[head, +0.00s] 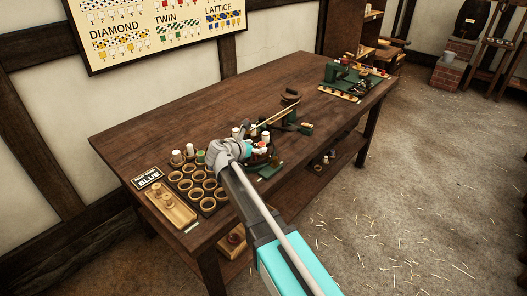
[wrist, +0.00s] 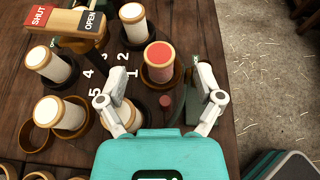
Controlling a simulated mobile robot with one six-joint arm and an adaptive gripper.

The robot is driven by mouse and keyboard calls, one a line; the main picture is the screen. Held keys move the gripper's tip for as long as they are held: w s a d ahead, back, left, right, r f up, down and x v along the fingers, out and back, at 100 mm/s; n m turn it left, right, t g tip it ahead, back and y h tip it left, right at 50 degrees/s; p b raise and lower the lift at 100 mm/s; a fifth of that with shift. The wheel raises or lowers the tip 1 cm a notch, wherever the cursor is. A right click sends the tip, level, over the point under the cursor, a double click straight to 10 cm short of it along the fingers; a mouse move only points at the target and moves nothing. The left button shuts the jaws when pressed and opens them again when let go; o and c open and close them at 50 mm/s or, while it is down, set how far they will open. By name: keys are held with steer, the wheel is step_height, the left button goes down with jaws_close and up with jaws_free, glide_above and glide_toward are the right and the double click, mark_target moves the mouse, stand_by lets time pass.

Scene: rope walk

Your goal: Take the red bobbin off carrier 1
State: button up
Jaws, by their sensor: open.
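The red bobbin (wrist: 159,54) stands upright in a round wooden cup beside the painted number 1 in the wrist view. That cup appears to be carrier 1 (wrist: 146,76). My gripper (wrist: 160,98) is open and empty. Its two fingers are spread on the near side of the bobbin, one to its left and one to its right, with no visible contact. In the head view my gripper (head: 236,148) hangs over the braiding machine and hides part of it, so I cannot single out the red bobbin there.
White bobbins (wrist: 49,63) stand on other carriers to the left. A wooden SHUT/OPEN lever (wrist: 66,21) juts in at the upper left. A rack of round cups (head: 183,181) and a sign reading BLUE (head: 148,178) lie at the table's left end.

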mark_target(259, 146)
steer(key=shift+b+x, duration=0.3)
steer(key=shift+x, duration=0.85)
steer(key=shift+c, duration=0.3)
steer(key=c, duration=1)
steer(key=shift+r, duration=0.15)
step_height(259, 146, up, 3)
steer(key=p, duration=0.3)
steer(key=shift+s+a+r+p, duration=0.5)
steer(key=shift+s+r+p, duration=1.15)
steer(key=shift+s, duration=0.65)
steer(key=shift+s+a+r+p, duration=0.5)
steer(key=shift+s+r+p, duration=1.15)
steer(key=shift+s, duration=0.65)
steer(key=shift+s+a+r+p, duration=0.5)
steer(key=shift+s+r+p, duration=1.15)
steer(key=shift+s, duration=0.6)
